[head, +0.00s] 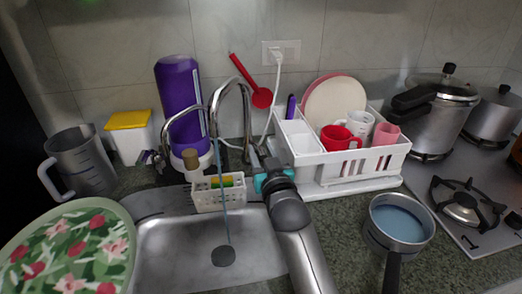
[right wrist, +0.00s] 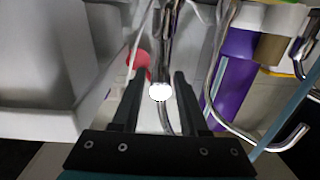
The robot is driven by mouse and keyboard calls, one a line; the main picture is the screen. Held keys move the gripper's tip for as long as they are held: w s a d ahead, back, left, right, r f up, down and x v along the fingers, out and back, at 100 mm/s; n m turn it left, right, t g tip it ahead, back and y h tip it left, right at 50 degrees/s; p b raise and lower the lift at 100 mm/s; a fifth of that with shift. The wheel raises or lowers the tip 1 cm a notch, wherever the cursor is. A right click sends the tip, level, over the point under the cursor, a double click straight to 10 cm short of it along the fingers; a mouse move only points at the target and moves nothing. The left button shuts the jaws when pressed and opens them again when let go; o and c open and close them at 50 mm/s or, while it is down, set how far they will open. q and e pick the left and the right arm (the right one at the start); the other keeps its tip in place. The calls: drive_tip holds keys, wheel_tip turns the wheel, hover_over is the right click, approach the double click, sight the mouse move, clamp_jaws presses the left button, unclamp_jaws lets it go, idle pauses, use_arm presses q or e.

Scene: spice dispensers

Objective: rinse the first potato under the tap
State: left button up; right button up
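The chrome tap (head: 245,95) arches over the metal sink (head: 170,250). A thin bluish stream of water (head: 223,195) falls from a spout to the round drain (head: 223,256). My right gripper (head: 256,158) is just right of the tap, behind the sink. In the right wrist view its two fingers (right wrist: 159,95) are apart, with a white rounded knob and chrome pipe (right wrist: 160,91) showing between them; contact cannot be told. I see no potato in either view. My left gripper is not in view.
A white dish rack (head: 345,165) with cups stands close right of my right arm. A pan of water (head: 400,222) is on the counter. A white sponge basket (head: 217,194) is at the sink's back edge. A floral plate (head: 70,245) covers the left front.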

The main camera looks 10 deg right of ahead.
drive_tip(key=o, duration=0.4)
drive_tip(key=shift+f, duration=0.15)
drive_tip(key=shift+o, duration=0.2)
drive_tip(key=s+p, duration=0.5)
drive_tip(key=s, duration=0.2)
drive_tip(key=shift+d+r, duration=0.2)
